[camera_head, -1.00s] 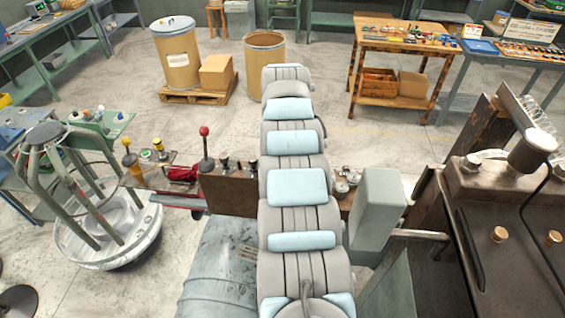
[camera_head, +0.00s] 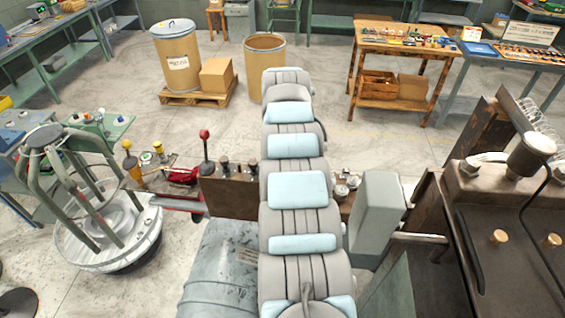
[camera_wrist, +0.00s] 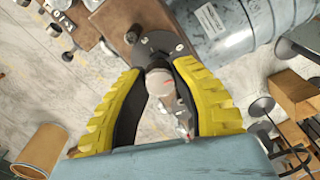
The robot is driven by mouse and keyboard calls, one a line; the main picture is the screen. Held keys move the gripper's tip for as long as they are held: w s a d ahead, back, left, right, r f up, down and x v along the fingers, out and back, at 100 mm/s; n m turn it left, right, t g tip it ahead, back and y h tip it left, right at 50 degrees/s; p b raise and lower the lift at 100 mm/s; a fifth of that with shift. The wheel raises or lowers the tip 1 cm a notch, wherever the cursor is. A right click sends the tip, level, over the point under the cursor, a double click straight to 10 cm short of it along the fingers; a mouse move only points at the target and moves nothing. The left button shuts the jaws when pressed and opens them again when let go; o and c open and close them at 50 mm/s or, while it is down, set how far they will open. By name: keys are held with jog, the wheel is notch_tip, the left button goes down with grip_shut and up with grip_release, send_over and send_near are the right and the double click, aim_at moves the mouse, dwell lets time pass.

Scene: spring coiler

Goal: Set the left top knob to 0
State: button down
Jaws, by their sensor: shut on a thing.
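In the wrist view, my gripper (camera_wrist: 160,72) has yellow ribbed fingers with black inner pads. Behind the knob is a dark round dial plate (camera_wrist: 158,45) on a brown panel. In the head view, my arm hides the gripper and this knob. The brown panel (camera_head: 232,193) shows edge-on left of my arm, with small dark fittings on top. Which knob of the machine I hold cannot be told from the head view.
A red-knobbed lever (camera_head: 205,148) rises left of the panel. A ring-shaped reel with leaning posts (camera_head: 140,228) stands at left. A grey box (camera_head: 378,215) and dark machine body (camera_head: 515,220) stand close at right. The floor beyond is open, with drums (camera_head: 180,60) farther back.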

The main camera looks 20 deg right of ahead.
jog(key=shift+n, duration=0.8)
jog(key=c, duration=0.8)
grip_release()
jog(key=shift+s, duration=0.1)
